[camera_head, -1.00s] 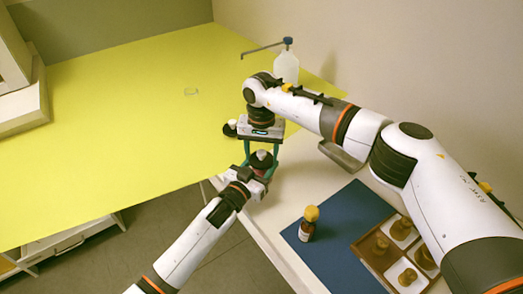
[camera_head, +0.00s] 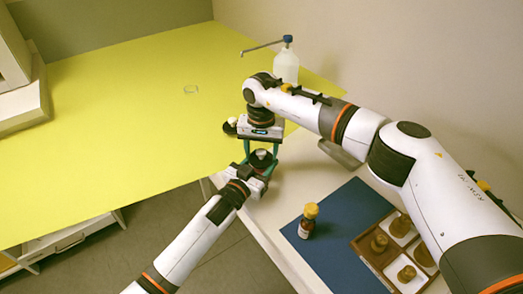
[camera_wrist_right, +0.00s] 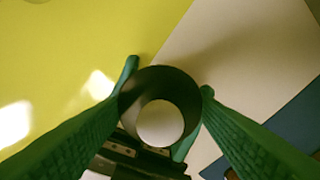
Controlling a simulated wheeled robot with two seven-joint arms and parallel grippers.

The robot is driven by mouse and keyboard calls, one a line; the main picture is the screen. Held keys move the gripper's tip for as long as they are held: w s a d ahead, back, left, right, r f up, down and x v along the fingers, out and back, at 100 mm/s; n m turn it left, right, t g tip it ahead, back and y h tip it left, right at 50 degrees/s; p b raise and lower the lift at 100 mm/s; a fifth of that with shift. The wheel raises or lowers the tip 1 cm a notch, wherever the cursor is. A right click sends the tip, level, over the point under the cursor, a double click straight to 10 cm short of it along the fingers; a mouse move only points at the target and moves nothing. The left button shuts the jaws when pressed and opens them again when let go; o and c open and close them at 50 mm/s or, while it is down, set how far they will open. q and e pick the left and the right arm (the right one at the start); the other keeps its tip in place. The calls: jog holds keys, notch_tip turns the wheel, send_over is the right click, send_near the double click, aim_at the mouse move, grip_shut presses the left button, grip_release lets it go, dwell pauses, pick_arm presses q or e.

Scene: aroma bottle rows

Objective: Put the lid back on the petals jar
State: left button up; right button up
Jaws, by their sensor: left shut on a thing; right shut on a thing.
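A dark round lid with a white knob (camera_head: 262,154) is between the green fingers of my right gripper (camera_head: 264,152), which points down. In the right wrist view the dark disc (camera_wrist_right: 183,92) with its pale centre fills the gap between the fingers. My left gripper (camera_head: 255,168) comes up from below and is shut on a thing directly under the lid. That thing, likely the petals jar, is almost wholly hidden, so I cannot tell whether the lid touches it. Both grippers meet over the table's front corner.
A dark piece with a white knob (camera_head: 230,126) sits just left of my right gripper. A pump bottle (camera_head: 286,68) stands behind. A brown bottle (camera_head: 307,224) stands on the blue mat (camera_head: 336,262), beside a wooden tray (camera_head: 361,244). The yellow surface (camera_head: 120,130) is mostly clear.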

pick_arm(q)
jog(key=shift+d+r, duration=0.15)
pick_arm(e)
jog(key=shift+d+f, duration=0.15)
jog(key=shift+f, duration=0.25)
jog(key=o, duration=0.6)
jog(key=shift+o, duration=0.2)
pick_arm(q)
jog(key=shift+r, duration=0.1)
pick_arm(e)
jog(key=shift+s, duration=0.1)
jog(key=shift+r, duration=2.2)
pick_arm(q)
jog(key=shift+f, duration=0.2)
pick_arm(e)
jog(key=c, duration=1.1)
jog(key=shift+c, duration=0.2)
jog(key=shift+f, duration=0.25)
